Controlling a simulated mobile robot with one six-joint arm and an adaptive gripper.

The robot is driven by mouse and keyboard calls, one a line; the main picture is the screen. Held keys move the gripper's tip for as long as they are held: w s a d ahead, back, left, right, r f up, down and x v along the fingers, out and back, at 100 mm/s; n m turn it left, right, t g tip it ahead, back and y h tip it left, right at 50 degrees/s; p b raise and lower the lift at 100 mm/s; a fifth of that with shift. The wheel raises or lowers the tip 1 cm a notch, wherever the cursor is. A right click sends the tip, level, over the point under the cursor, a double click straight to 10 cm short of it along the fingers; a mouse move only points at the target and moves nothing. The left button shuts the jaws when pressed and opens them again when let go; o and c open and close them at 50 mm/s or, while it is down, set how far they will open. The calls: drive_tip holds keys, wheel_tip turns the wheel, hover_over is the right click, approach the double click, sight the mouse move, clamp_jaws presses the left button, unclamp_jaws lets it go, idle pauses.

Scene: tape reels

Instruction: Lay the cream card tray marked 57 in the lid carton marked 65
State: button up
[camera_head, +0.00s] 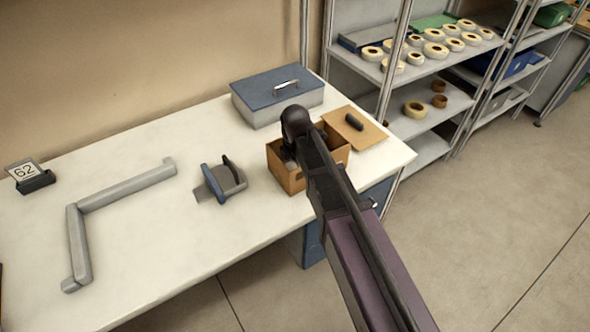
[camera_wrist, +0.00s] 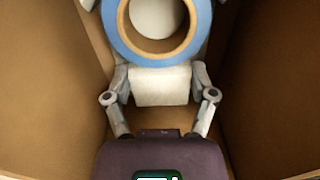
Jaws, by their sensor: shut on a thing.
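My gripper (camera_wrist: 150,22) reaches down into an open brown carton (camera_head: 289,179); in the head view my arm hides most of its inside. In the wrist view, brown walls rise on both sides of the gripper. The fingers are shut on a blue-rimmed reel (camera_wrist: 121,36) with a tan core. A pale cream piece (camera_wrist: 160,88) shows just below the reel and a pale surface shows through its hole; I cannot tell whether they are one thing. No mark 57 or 65 is readable, and I cannot pick out the card tray for certain.
A blue-lidded grey box (camera_head: 278,95) and a tan board (camera_head: 356,130) with a dark handle lie behind the carton. A grey dispenser (camera_head: 222,181), a grey angled bar (camera_head: 127,189) and a card marked 62 (camera_head: 27,172) stand left. Shelves (camera_head: 430,66) with reels stand right.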

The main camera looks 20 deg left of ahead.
drive_tip(key=shift+f, duration=0.2)
drive_tip(key=o, duration=1.2)
drive_tip(key=shift+r, duration=0.3)
wheel_tip(320, 180, up, 12)
drive_tip(key=p, duration=1.2)
drive_tip(key=shift+f, duration=0.1)
drive_tip(key=s+d+m, duration=0.2)
drive_tip(key=d+m, duration=0.7)
drive_tip(key=d, duration=0.3)
drive_tip(key=s+d+m, duration=0.1)
drive_tip(key=d+m, duration=0.8)
drive_tip(key=d, duration=0.3)
drive_tip(key=s+d+m, duration=0.2)
drive_tip(key=d+m, duration=0.8)
drive_tip(key=d, duration=0.2)
drive_tip(key=shift+s+d, duration=0.35)
